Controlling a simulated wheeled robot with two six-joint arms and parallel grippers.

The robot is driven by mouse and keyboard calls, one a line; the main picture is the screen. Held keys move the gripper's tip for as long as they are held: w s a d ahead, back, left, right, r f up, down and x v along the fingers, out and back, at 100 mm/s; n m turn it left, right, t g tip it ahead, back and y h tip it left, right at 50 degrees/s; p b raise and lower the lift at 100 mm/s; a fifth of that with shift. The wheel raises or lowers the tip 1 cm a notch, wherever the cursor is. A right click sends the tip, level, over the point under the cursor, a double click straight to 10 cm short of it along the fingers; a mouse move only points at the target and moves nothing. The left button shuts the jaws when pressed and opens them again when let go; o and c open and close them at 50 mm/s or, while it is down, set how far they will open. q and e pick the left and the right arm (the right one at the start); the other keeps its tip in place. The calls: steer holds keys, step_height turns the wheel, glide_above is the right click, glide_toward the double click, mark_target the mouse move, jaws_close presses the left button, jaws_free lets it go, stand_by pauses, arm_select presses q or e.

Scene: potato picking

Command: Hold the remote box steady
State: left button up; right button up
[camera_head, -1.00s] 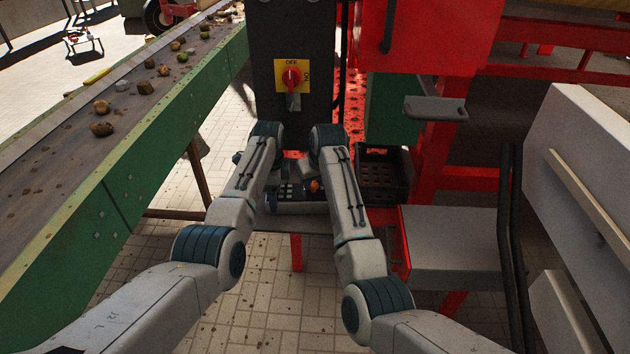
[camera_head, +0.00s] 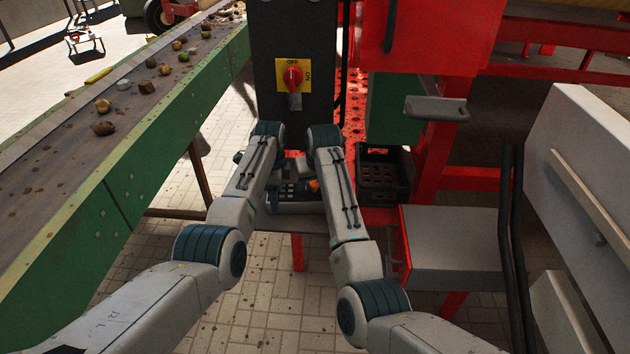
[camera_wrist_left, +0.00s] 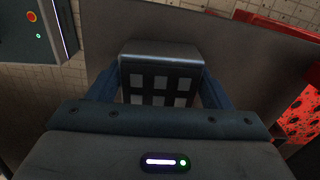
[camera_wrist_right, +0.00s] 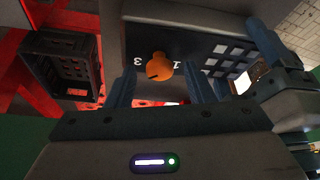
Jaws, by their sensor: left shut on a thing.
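The remote box is a dark box with pale square keys (camera_wrist_left: 158,82), held between the two blue fingers of my left gripper (camera_wrist_left: 160,92) in the left wrist view. The right wrist view shows its dark face (camera_wrist_right: 180,45) with white numerals, pale squares and an orange knob (camera_wrist_right: 159,66). My right gripper (camera_wrist_right: 158,88) has its fingers apart, with the knob in front of the gap; I cannot tell if they touch it. In the head view my forearms hide much of the box, and the orange knob (camera_head: 314,186) shows between them.
A black crate (camera_head: 386,175) stands just right of my right wrist. A dark cabinet with a red rotary switch (camera_head: 292,76) rises ahead. A green-sided conveyor (camera_head: 128,190) with several potatoes runs along the left. A grey flat-topped box (camera_head: 452,240) is at the right.

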steer(key=v, duration=0.7)
steer(key=shift+r, duration=0.2)
steer(key=m+g+h, duration=0.1)
steer(key=m+g, duration=0.3)
glide_toward(314, 184)
steer(key=f, duration=0.8)
steer(key=shift+w+f, duration=0.25)
stand_by(0.6)
